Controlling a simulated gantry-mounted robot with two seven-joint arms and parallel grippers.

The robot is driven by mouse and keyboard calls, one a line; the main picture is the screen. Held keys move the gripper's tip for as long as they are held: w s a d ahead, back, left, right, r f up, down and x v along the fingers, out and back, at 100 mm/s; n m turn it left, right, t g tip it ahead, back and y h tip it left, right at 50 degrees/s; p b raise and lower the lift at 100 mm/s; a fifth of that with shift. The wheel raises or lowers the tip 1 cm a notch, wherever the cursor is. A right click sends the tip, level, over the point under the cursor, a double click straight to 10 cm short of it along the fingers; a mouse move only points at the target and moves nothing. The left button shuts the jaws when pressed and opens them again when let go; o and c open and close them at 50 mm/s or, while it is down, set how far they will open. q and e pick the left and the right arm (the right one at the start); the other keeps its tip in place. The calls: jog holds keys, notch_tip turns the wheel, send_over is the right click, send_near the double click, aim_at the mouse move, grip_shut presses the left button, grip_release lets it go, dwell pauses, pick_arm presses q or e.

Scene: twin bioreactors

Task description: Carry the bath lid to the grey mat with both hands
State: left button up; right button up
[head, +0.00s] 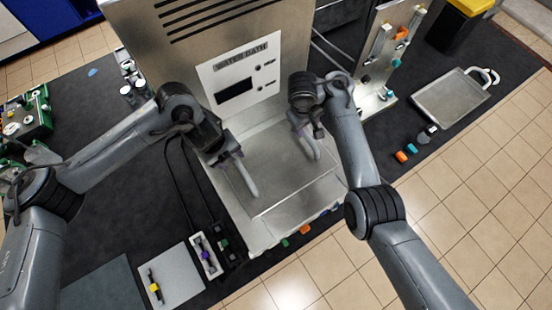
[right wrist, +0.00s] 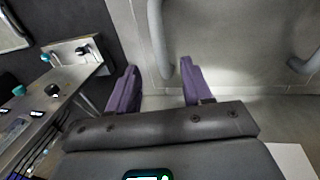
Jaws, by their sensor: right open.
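The bath lid (head: 275,168) is a flat metal plate lying on the water bath, with two upright bar handles. My left gripper (head: 230,154) is at the left handle (head: 246,178); its jaws are too small and dark to read. My right gripper (head: 318,131) is at the right handle (head: 303,137). The other handle (right wrist: 303,55) shows at the right edge. The grey mat (head: 104,286) lies flat at the lower left, bare where visible.
The water bath housing (head: 215,45) rises behind the lid. A metal panel with fittings (head: 388,60) stands to its right. A metal tray (head: 450,98) lies farther right. A pale plate (head: 172,278) and small racks (head: 205,255) lie between mat and bath. Dark bench left of the bath is mostly clear.

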aim_at(240, 167)
pick_arm(q)
jog(key=f, duration=0.3)
jog(key=shift+w+d+f, duration=0.2)
jog(key=shift+d+f, duration=0.25)
jog(key=shift+f, duration=0.65)
pick_arm(e)
jog(key=f, duration=0.1)
jog(key=d+f, duration=0.1)
jog(key=f, duration=0.3)
jog(key=shift+w+d+f, duration=0.1)
jog(key=shift+w+d, duration=0.1)
jog(key=shift+w, duration=0.1)
pick_arm(q)
jog(key=f, duration=0.3)
jog(key=shift+w+d+f, duration=0.2)
jog(key=shift+d+f, duration=0.05)
pick_arm(e)
jog(key=f, duration=0.3)
jog(key=shift+d+f, duration=0.2)
jog(key=shift+f, duration=0.1)
pick_arm(q)
jog(key=shift+w+d+f, duration=0.1)
jog(key=shift+w+f, duration=0.05)
jog(key=shift+f, duration=0.7)
pick_arm(e)
jog(key=shift+w+d+f, duration=0.1)
jog(key=shift+w+f, duration=0.15)
jog(key=shift+f, duration=0.6)
